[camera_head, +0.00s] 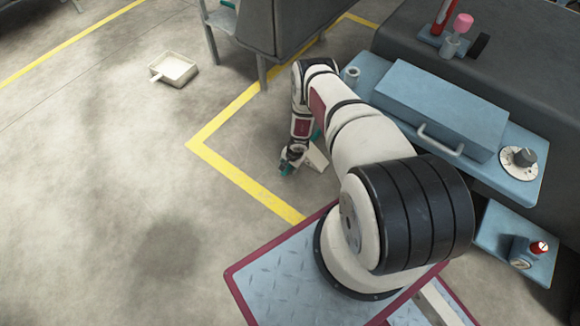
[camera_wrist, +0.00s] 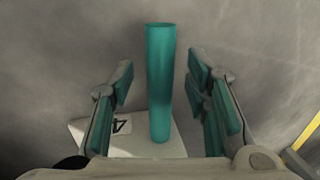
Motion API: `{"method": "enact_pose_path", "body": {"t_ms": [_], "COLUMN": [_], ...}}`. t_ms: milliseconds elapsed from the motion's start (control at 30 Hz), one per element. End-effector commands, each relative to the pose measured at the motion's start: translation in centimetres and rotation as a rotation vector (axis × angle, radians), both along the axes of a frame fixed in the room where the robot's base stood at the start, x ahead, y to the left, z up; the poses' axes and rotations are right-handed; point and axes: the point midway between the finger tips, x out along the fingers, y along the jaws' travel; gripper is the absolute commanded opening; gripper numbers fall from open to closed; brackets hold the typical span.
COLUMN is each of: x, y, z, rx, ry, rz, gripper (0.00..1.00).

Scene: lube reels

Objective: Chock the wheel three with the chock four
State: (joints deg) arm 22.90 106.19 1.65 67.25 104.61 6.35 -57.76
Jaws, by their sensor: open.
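The chock four is a pale block (camera_wrist: 150,140) with a black "4" on a label, and a teal cylindrical handle (camera_wrist: 160,80) rises from it. In the head view, its pale body (camera_head: 318,157) shows on the floor beside my gripper (camera_head: 292,157), partly hidden by my arm. In the wrist view, my gripper (camera_wrist: 165,95) is open, with teal-padded fingers on either side of the handle. Gaps show between the handle and both fingers. I cannot make out wheel three in either view.
A grey cabinet on legs (camera_head: 285,25) stands behind my arm. A blue bench with a lidded box (camera_head: 440,105) is at the right. A pale tray (camera_head: 175,69) lies on the floor. Yellow lines (camera_head: 240,180) mark the floor; the left floor is mostly clear.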

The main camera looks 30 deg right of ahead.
Motion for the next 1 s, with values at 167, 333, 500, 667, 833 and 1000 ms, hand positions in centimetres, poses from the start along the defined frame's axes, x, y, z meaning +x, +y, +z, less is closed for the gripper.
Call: {"method": "enact_pose_path", "body": {"t_ms": [167, 333, 500, 667, 833, 1000], "x": [0.20, 0.27, 0.27, 0.26, 0.26, 0.25], "y": [-0.01, 0.04, 0.04, 0.03, 0.03, 0.03], "z": [-1.03, -1.19, -1.15, -1.15, -1.16, -1.18], "rx": [-0.001, 0.000, -0.001, -0.001, -0.001, -0.001], "ry": [0.000, -0.001, -0.001, 0.000, 0.000, 0.000], "rz": [-0.001, -0.001, 0.000, 0.000, 0.000, 0.000], "gripper": [0.43, 0.43, 0.43, 0.25, 0.00, 0.00]}}
